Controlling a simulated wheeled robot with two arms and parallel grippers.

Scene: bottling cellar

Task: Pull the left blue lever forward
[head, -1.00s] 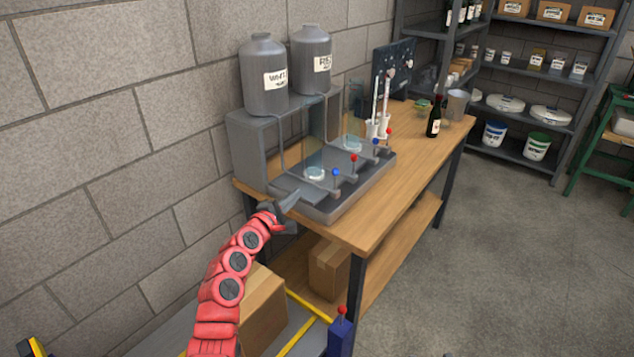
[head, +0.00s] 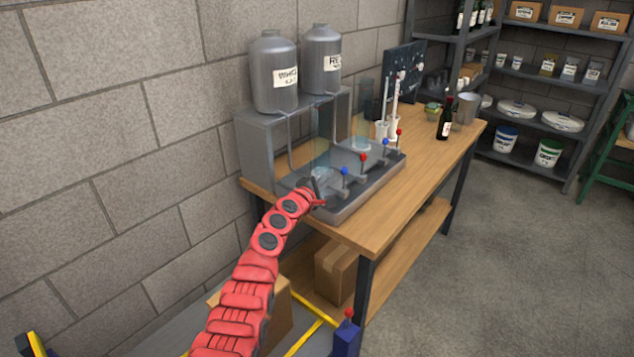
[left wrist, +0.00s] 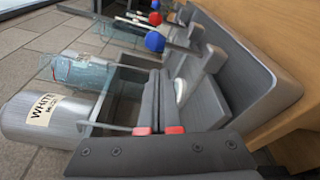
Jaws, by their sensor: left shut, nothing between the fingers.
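The left blue lever, with a blue ball knob (head: 345,171), stands at the near end of the grey bottling machine (head: 350,205). In the left wrist view its blue knob (left wrist: 155,41) shows just beyond my fingertips. My left gripper (head: 315,185) is shut and empty, over the near end of the machine, just left of this lever. In the left wrist view its closed fingers (left wrist: 158,80) point toward the knob with a small gap; contact is not visible.
A red lever (head: 363,157), another blue lever (head: 384,144) and another red lever (head: 398,132) stand farther along the row. Grey tanks (head: 274,75) stand on the machine at the wall. The wooden bench (head: 425,165) is clear along its front; a dark bottle (head: 445,120) stands farther back.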

